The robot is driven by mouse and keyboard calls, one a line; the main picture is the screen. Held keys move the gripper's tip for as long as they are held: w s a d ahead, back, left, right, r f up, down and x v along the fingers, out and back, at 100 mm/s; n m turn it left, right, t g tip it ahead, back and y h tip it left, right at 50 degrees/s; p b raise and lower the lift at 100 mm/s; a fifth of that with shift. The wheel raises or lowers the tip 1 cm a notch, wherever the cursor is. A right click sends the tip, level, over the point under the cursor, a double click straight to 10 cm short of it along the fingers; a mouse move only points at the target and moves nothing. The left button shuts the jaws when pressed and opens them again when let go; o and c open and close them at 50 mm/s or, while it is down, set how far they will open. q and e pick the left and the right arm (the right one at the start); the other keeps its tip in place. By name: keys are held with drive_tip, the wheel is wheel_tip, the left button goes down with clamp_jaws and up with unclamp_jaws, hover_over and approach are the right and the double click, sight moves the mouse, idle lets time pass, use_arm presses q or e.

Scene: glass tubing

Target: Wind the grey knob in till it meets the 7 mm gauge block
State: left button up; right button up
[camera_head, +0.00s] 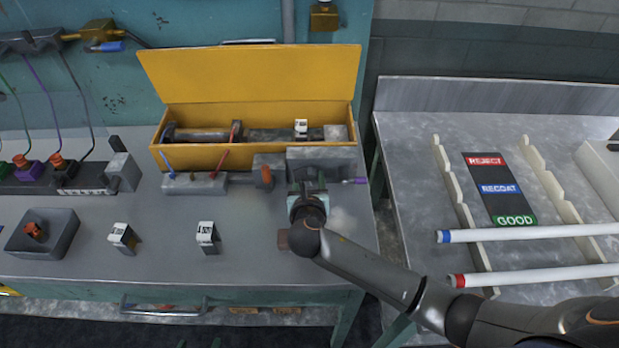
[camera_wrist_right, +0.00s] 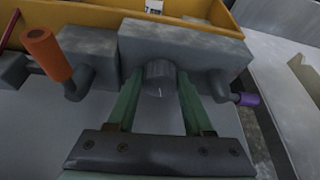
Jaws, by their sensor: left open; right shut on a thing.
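The grey knob (camera_wrist_right: 160,77) is a short cylinder on the front of a grey block-shaped housing (camera_wrist_right: 190,45). My right gripper (camera_wrist_right: 158,82) has its green fingers on either side of the knob and is shut on it. In the head view my right gripper (camera_head: 306,180) is at the front of the housing (camera_head: 320,157) and hides the knob. Two small blocks with white labelled faces stand apart on the bench, one on the left (camera_head: 122,238) and one nearer the middle (camera_head: 207,236). Another white-labelled piece (camera_head: 301,127) is in the yellow box. I cannot read which label says 7. My left gripper is not in view.
The open yellow box (camera_head: 225,156) stands behind the housing. An orange handle (camera_wrist_right: 47,53) is left of the knob and a purple-tipped lever (camera_wrist_right: 245,99) right of it. The bench front is mostly clear.

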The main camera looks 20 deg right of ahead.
clamp_jaws()
drive_tip(key=shift+m, duration=0.3)
drive_tip(key=m+y, duration=0.1)
drive_tip(key=m, duration=0.1)
drive_tip(key=m+y, duration=0.1)
drive_tip(key=shift+d+t+y, duration=0.25)
drive_tip(key=shift+t+y, duration=0.05)
drive_tip(key=shift+d+f+m+t+y+b, duration=0.1)
drive_tip(key=shift+m+t+y+b, duration=0.35)
drive_tip(key=shift+m, duration=0.45)
drive_tip(key=shift+m+t+y+b, duration=0.25)
drive_tip(key=shift+m+y+b, duration=0.2)
drive_tip(key=shift+m+b, duration=0.35)
drive_tip(key=shift+d+m, duration=0.1)
drive_tip(key=shift+m, duration=0.2)
